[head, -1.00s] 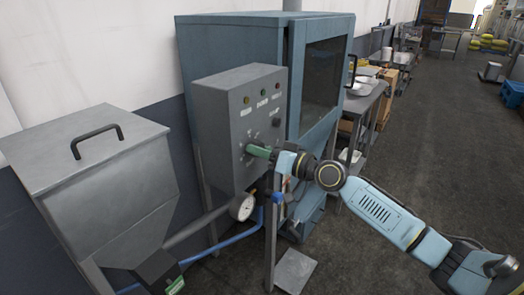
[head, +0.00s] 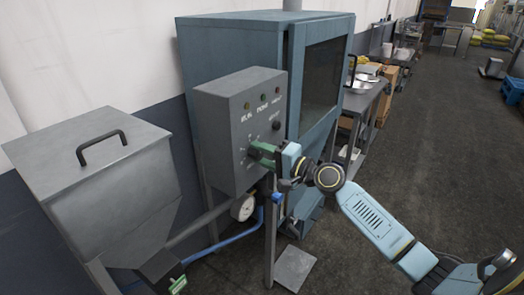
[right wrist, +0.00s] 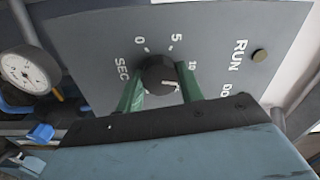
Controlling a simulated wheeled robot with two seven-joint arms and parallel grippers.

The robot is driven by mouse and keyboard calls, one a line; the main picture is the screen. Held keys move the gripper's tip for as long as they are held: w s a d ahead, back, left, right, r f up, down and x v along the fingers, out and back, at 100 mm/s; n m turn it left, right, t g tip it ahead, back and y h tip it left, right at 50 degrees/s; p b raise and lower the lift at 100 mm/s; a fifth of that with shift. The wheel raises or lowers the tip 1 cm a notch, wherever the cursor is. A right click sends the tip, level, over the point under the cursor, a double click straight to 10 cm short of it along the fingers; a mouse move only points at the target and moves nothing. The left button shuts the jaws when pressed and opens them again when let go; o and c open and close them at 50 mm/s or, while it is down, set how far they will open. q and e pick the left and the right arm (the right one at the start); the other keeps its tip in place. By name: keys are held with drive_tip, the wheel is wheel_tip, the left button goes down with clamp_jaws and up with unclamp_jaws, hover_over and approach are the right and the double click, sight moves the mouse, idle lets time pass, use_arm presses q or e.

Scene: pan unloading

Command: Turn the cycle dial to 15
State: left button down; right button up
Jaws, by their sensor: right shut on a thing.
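The cycle dial (right wrist: 158,73) is a black round knob with a white pointer mark, on a grey panel with 0, 5 and 10 printed around it. My right gripper (right wrist: 160,90) is shut on the dial, with one green finger on each side. In the right wrist view the pointer aims to the right and slightly down, past the 10. The 15 cannot be made out there; the gripper covers the lower part of the scale. In the head view the right gripper (head: 262,152) reaches the front of the control box (head: 222,125) and hides the dial. My left gripper is not in view.
A blue cabinet (head: 230,45) stands behind, a grey hopper (head: 105,195) at left. Open floor (head: 440,150) lies to the right.

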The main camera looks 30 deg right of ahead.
drive_tip(key=m+p, duration=0.3)
drive_tip(key=m, duration=0.2)
drive_tip(key=shift+r+m, duration=0.1)
drive_tip(key=shift+m, duration=0.2)
drive_tip(key=shift+m+p, duration=1)
drive_tip(key=shift+m, duration=0.9)
drive_tip(key=o, duration=1)
drive_tip(key=b+v, duration=0.3)
drive_tip(key=v, duration=1)
drive_tip(key=shift+s, duration=0.2)
